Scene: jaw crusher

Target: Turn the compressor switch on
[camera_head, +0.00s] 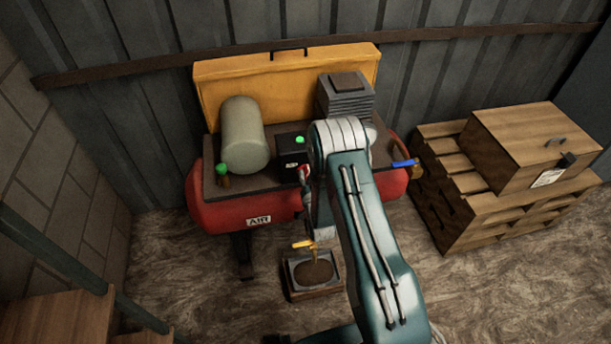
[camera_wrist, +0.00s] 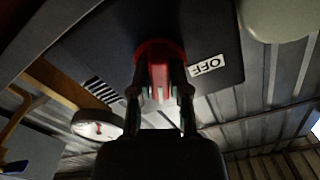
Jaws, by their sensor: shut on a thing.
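The compressor switch is a red rotary knob (camera_wrist: 158,62) on a black switch box (camera_wrist: 100,40), seen close up in the wrist view. A white label reading OFF (camera_wrist: 207,65) sits to the right of the knob, and a striped white label lies to its left. My gripper (camera_wrist: 160,88) is shut on the red knob, one finger on each side. In the head view the black box (camera_head: 287,158) stands on the red compressor (camera_head: 225,212), with a green light on top. My arm hides part of the box's right side there.
A round gauge (camera_wrist: 97,124) is near the box in the wrist view. A blue-handled valve (camera_head: 404,163) is at the compressor's right. A yellow-handled drain valve (camera_head: 303,244) hangs over a small tray (camera_head: 299,290). A wooden crate (camera_head: 530,145) sits on pallets at right.

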